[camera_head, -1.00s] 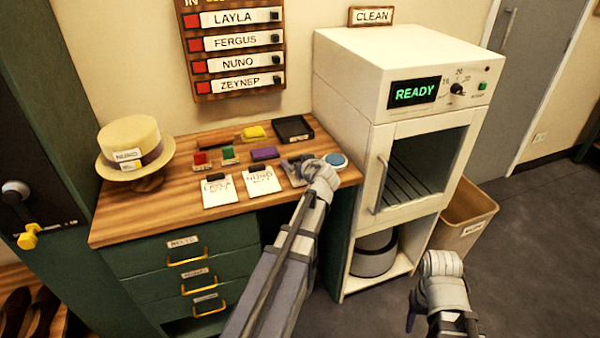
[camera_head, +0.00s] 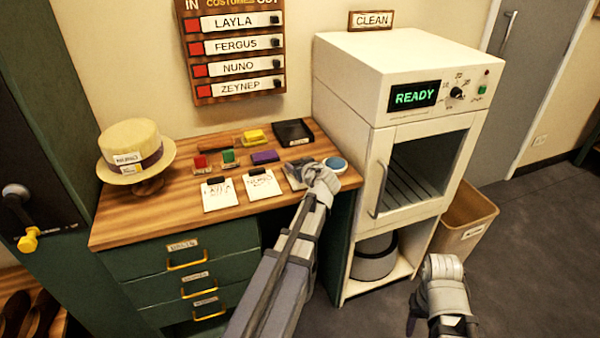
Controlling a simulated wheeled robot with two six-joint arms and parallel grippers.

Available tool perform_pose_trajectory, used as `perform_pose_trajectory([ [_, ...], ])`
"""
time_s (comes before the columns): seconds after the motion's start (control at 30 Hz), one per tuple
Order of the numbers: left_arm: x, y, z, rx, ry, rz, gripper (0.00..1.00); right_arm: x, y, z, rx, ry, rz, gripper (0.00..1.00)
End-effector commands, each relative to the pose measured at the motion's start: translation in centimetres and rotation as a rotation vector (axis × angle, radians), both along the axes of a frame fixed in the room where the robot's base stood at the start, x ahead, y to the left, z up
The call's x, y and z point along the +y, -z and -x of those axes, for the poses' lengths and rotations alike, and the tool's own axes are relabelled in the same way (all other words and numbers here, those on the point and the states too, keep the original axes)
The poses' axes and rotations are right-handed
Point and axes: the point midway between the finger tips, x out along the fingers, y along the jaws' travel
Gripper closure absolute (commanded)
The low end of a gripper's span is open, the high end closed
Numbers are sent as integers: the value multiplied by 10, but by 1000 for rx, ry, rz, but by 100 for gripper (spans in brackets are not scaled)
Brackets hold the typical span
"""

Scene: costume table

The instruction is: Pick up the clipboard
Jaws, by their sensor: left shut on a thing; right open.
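Two clipboards with white sheets and dark clips lie side by side near the front of the wooden table: a left one (camera_head: 219,195) and a middle one (camera_head: 262,187). A third, greyish clipboard (camera_head: 292,177) is at the right of the row, partly hidden by my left gripper (camera_head: 307,170). My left gripper is shut on this right clipboard at the table top; its fingertips are mostly hidden behind the wrist. I cannot tell whether the clipboard is clear of the table. My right gripper (camera_head: 442,330) is open and empty, low in front of the white cabinet.
A blue round pad (camera_head: 335,164) sits just right of my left gripper. Red, green, purple and yellow blocks and a black tray (camera_head: 293,132) lie behind. A straw hat (camera_head: 133,150) stands at left. The white cabinet (camera_head: 345,120) borders the table's right side.

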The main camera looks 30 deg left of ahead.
Motion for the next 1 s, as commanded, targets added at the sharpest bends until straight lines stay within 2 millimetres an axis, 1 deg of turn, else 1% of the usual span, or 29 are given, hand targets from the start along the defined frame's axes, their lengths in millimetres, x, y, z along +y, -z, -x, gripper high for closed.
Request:
perform_pose_trajectory([
  [0.2,0,-2,0,0,0,0,87,0,-2,0,0,0,0,48],
  [0.37,0,-10,0,0,0,0,87,0,-10,0,0,0,0,48],
  [0.57,0,-33,0,0,0,0,87,0,-33,0,0,0,0,48],
  [0.9,0,-85,0,0,0,0,87,0,-85,0,0,1,0,48],
  [1.0,0,-96,0,0,0,0,87,0,-96,0,0,1,0,48],
])
